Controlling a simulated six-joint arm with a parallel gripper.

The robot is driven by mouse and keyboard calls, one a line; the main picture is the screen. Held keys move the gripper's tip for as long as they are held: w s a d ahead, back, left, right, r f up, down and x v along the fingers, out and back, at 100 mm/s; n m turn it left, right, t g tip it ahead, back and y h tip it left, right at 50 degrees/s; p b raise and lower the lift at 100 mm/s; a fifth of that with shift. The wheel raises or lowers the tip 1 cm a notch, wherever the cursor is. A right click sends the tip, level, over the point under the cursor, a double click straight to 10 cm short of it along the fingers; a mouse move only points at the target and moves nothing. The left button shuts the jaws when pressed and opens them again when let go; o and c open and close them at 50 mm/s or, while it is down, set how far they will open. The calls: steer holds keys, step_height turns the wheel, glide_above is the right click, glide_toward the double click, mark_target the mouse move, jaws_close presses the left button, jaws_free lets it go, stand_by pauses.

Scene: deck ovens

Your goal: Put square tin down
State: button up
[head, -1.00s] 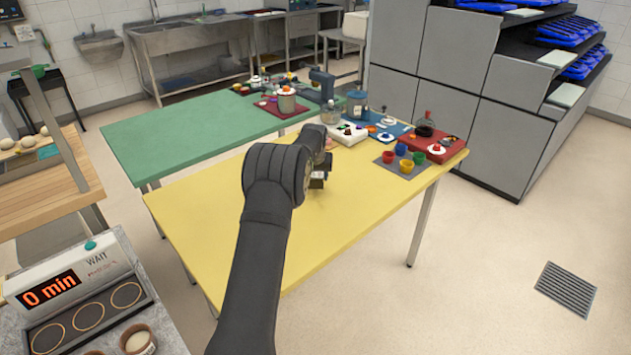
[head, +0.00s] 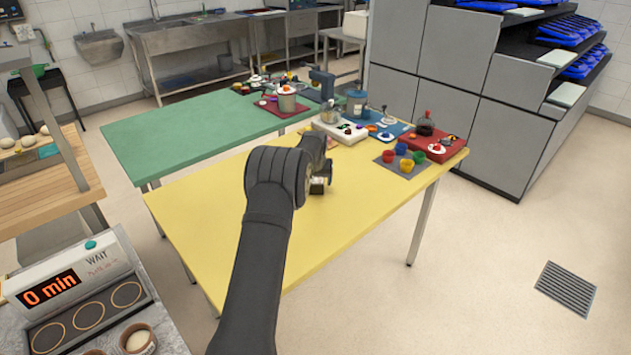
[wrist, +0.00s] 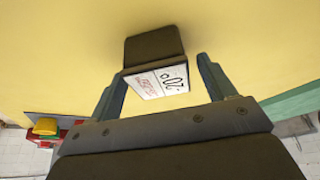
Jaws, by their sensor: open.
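The square tin (head: 317,187) is a small dark brown block with a white label, on the yellow table just beyond my arm. In the wrist view the tin (wrist: 153,47) shows its label (wrist: 160,80) with black marks and red print towards me.
The yellow table (head: 240,240) is clear around the tin. At its far right stand a grey mat (head: 387,162) with coloured cups, a red tray (head: 447,154), a blue tray (head: 397,129) and a white tray (head: 350,136). A green table (head: 180,140) lies behind.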

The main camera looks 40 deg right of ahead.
steer(key=v, duration=1.2)
steer(key=shift+d, duration=0.1)
steer(key=x, duration=1.2)
steer(key=shift+f, duration=0.2)
steer(key=shift+r, duration=1.5)
